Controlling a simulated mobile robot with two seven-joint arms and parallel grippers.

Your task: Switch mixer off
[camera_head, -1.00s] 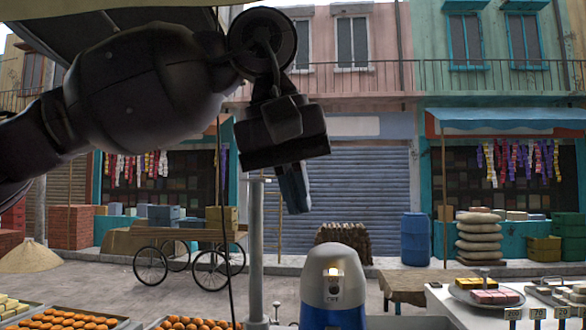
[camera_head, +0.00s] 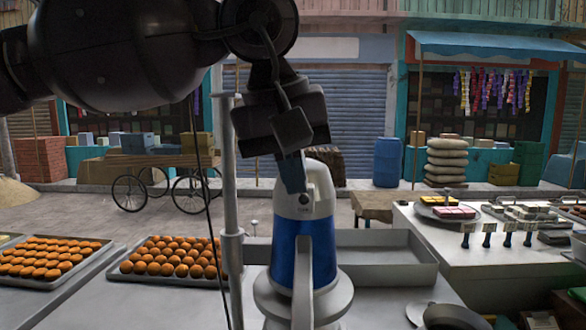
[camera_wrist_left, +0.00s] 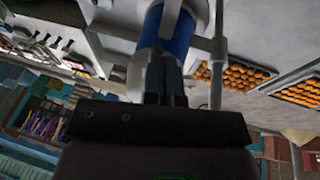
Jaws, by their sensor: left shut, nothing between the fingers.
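The mixer (camera_head: 318,245) is a tall white and blue machine on the near counter, with a rounded white top and a small dark round mark on its front. My left gripper (camera_head: 296,188) hangs down from above with its fingers together and empty. The fingertips overlap the upper white front of the mixer and hide part of it; I cannot tell if they touch. In the left wrist view, the shut fingers (camera_wrist_left: 166,75) lie over the blue body of the mixer (camera_wrist_left: 172,32). My right gripper is not in view.
A grey upright post (camera_head: 231,200) stands close left of the mixer. Trays of orange sweets (camera_head: 172,257) lie to the left. An empty metal tray (camera_head: 385,258) sits behind the mixer. A white counter (camera_head: 480,262) with scales is at the right.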

